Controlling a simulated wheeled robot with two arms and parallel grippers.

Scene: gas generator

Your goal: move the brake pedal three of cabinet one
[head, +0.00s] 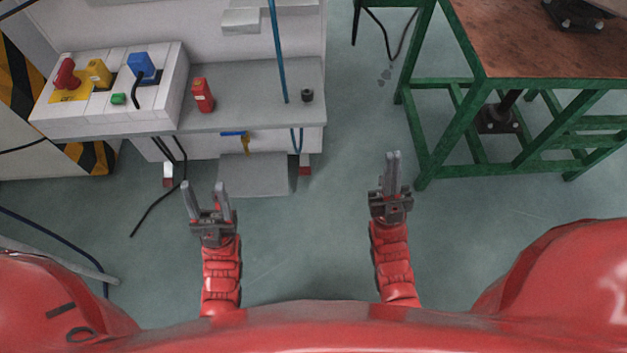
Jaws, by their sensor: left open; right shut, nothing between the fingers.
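A white and grey cabinet (255,92) stands ahead at upper left. A flat grey plate (254,176) juts out low at its front and looks like a pedal; no label shows, so I cannot tell whether it is brake pedal three. My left gripper (205,190) is open and empty, left of the plate's near edge in the picture. My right gripper (392,160) is shut and empty, over the floor to the right of the plate and apart from it.
A white box (110,90) with red, yellow and blue plugs sits on the cabinet's ledge, beside a red block (203,95). A green-framed table (480,90) stands at right. Cables lie on the floor at left. The floor between cabinet and table is clear.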

